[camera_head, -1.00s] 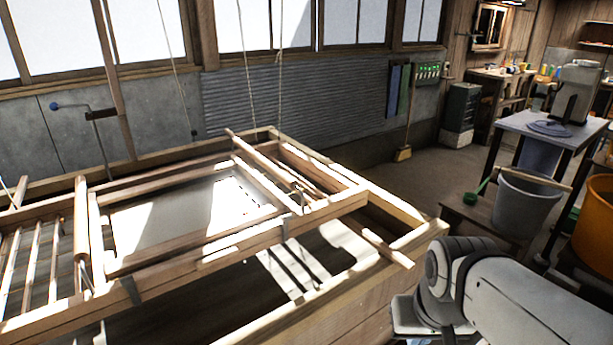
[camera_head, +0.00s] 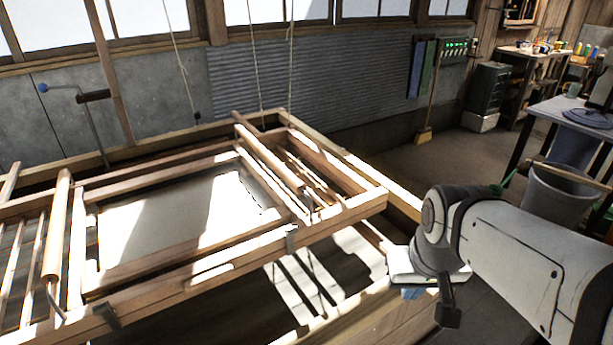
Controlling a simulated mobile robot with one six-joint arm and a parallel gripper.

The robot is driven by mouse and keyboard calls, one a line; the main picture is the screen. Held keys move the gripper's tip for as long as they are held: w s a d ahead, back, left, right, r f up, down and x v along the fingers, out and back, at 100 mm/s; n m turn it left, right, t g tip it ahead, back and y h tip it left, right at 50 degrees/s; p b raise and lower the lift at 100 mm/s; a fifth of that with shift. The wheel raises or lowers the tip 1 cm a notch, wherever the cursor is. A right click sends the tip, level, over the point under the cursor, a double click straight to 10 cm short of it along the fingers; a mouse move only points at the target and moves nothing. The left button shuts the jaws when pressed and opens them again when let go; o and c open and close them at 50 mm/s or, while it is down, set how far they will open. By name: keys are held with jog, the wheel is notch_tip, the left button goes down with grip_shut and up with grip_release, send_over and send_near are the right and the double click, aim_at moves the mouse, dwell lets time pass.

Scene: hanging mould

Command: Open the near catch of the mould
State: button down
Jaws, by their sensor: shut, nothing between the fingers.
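The mould (camera_head: 190,262) is a wooden frame around a pale sheet, left of centre and above the vat. Two small grey metal pieces sit on its near rail, one at the right (camera_head: 291,240) and one at the left (camera_head: 107,316). They look like catches or brackets; I cannot tell which is the near catch or whether either is open. My gripper (camera_head: 447,308) appears as a dark part under my wrist at the lower right. It is shut and empty, apart from the mould and right of its near right corner. Its fingertips are not clearly shown.
The wooden vat (camera_head: 385,322) has raised rims below the mould. Cords (camera_head: 290,60) hang down at the back. A grey bucket (camera_head: 560,195) and a table (camera_head: 555,108) stand at the right. Floor is clear behind the vat.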

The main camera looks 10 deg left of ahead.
jog(key=w+a+r+n+y+p, duration=0.1)
jog(key=w+a+r+n, duration=0.2)
jog(key=w+a, duration=0.6)
jog(key=w+a+r+n+y+p, duration=0.1)
jog(key=w+a+r, duration=0.5)
jog(key=a, duration=0.8)
jog(key=w+n+p, duration=0.1)
jog(key=w+n, duration=0.1)
jog(key=w, duration=0.1)
jog(key=shift+w+a+r+n+t, duration=0.15)
jog(key=shift+w+a+n+t, duration=0.15)
jog(key=shift+w+n, duration=0.1)
jog(key=p+x, duration=0.1)
jog(key=x, duration=0.8)
jog(key=shift+a, duration=0.1)
jog(key=shift+s+d+f+p, duration=0.25)
jog(key=shift+s+d+f, duration=0.15)
jog(key=shift+f, duration=0.2)
jog(key=shift+s+d+f+p, duration=0.2)
jog(key=shift+s+d+f, duration=0.1)
jog(key=shift+s+f, duration=0.25)
jog(key=shift+s+d+f, duration=0.25)
jog(key=shift+f, duration=0.2)
